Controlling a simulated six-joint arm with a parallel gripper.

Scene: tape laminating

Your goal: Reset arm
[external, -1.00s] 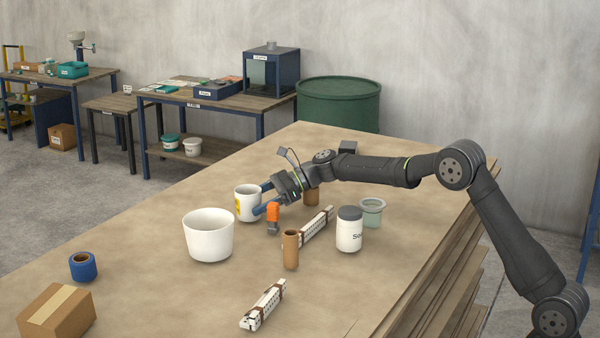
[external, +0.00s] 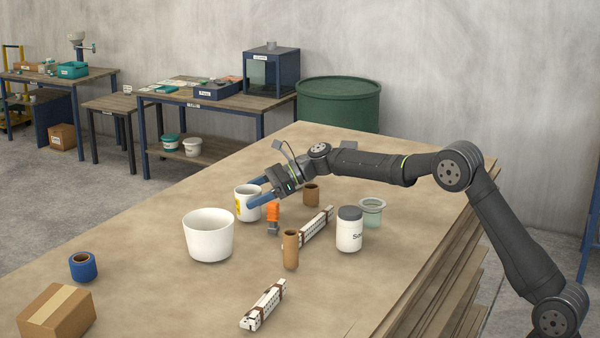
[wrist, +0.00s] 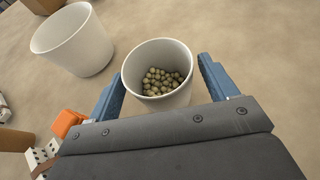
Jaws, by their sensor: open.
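My gripper (external: 256,193) has blue fingers and is open. In the external view its fingers are at the white mug (external: 246,208), which has a yellow mark and stands upright on the table. In the wrist view (wrist: 160,90) the fingers lie on either side of the mug (wrist: 150,112), with visible gaps. The mug holds many small olive-brown balls (wrist: 160,82). A larger white bowl (external: 208,240) stands in front of the mug, apart from it.
An orange-topped object (external: 273,213), brown cylinders (external: 290,250), a lidded white jar (external: 349,230), a greenish cup (external: 371,213) and white perforated strips (external: 264,306) stand or lie nearby. A blue tape roll (external: 83,267) and a cardboard box (external: 57,312) are at front left.

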